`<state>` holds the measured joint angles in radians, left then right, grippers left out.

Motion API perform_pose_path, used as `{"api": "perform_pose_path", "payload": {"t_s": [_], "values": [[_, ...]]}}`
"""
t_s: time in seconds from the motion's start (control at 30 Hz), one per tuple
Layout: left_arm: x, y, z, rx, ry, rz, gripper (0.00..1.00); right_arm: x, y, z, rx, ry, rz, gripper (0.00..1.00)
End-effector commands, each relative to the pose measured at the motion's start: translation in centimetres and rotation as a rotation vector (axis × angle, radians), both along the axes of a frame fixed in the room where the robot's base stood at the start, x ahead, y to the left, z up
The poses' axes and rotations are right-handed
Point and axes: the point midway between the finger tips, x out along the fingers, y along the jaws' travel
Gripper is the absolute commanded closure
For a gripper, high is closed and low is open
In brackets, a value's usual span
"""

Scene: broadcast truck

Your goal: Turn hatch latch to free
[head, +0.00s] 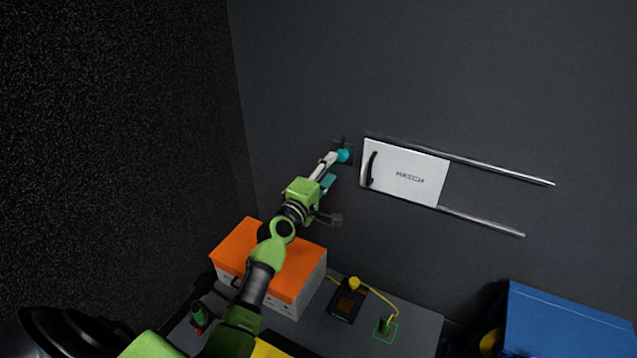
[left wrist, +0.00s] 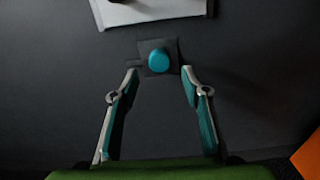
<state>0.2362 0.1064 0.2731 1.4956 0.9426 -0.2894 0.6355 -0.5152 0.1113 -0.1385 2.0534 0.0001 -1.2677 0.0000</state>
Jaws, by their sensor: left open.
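The white hatch panel (head: 420,182), marked HATCH and with a dark handle (head: 371,169), sits between two rails on the dark wall. The hatch latch, a teal round knob (head: 343,156) on a dark plate, is on the wall just left of the hatch. In the left wrist view the knob (left wrist: 159,59) lies ahead of and between the fingertips, and the hatch edge (left wrist: 150,12) shows above it. My left gripper (left wrist: 160,72) is open, with its fingers either side of the knob's plate; I cannot tell whether they touch it. It also shows in the head view (head: 335,168). My right gripper is not in view.
Below the wall, a bench (head: 405,318) holds an orange-lidded box (head: 300,262), a dark device with a yellow cable (head: 347,300) and a small green item (head: 385,327). A blue case (head: 565,325) stands at lower right. Two metal rails (head: 500,174) run right from the hatch.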

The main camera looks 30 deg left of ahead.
Motion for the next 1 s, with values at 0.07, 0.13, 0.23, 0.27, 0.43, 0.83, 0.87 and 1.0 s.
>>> {"api": "perform_pose_path", "payload": {"t_s": [0.07,0.13,0.23,0.27,0.43,0.83,0.87,1.0], "values": [[-1.6,-0.1,-0.1,0.0,0.001,0.001,0.57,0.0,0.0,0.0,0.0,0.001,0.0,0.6],[-2.9,-0.2,-0.1,0.001,0.002,0.0,0.57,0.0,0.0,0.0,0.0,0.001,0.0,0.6],[-4.4,-0.2,-0.1,0.0,0.002,0.001,0.57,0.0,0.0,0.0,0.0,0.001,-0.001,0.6],[-4.8,-0.2,-0.1,0.001,0.001,0.001,0.57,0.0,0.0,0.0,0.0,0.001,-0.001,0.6],[-6.2,-0.3,-0.1,0.0,0.001,0.0,0.57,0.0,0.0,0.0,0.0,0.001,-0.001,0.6],[-6.5,-0.4,0.0,0.0,0.001,0.0,0.57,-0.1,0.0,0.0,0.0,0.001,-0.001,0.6],[-6.5,-0.3,0.0,0.0,0.001,0.0,0.57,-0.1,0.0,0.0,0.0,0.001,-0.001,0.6],[-6.5,-0.4,0.0,0.0,0.001,0.0,0.57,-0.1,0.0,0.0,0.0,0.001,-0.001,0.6]]}}
